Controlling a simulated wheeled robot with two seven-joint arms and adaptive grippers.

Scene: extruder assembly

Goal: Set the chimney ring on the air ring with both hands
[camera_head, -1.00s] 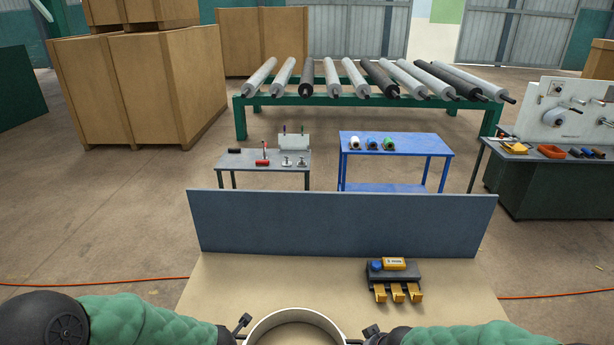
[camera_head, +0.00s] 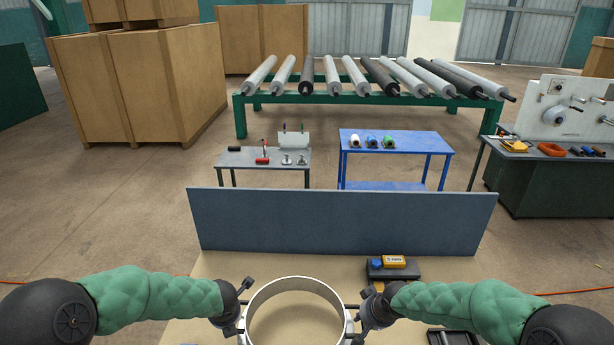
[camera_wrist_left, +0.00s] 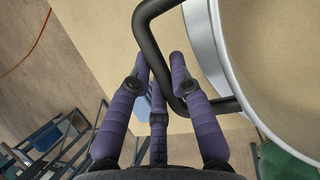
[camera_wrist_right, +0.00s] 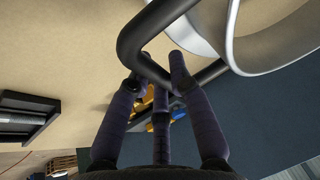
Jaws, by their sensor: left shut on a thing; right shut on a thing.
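The chimney ring (camera_head: 296,287) is a pale metal hoop with dark bar handles on its sides, at the bottom middle of the head view. My left gripper (camera_head: 241,305) is shut on its left handle; that black handle (camera_wrist_left: 147,42) passes between the fingers in the left wrist view. My right gripper (camera_head: 360,308) is shut on the right handle (camera_wrist_right: 137,50), which also shows between the fingers in the right wrist view. The ring hangs between both hands and looks about level. I cannot make out the air ring in any view.
A beige work surface (camera_head: 215,268) lies below, with a dark upright panel (camera_head: 340,222) along its far side. A black tray (camera_head: 455,338) shows at the lower right.

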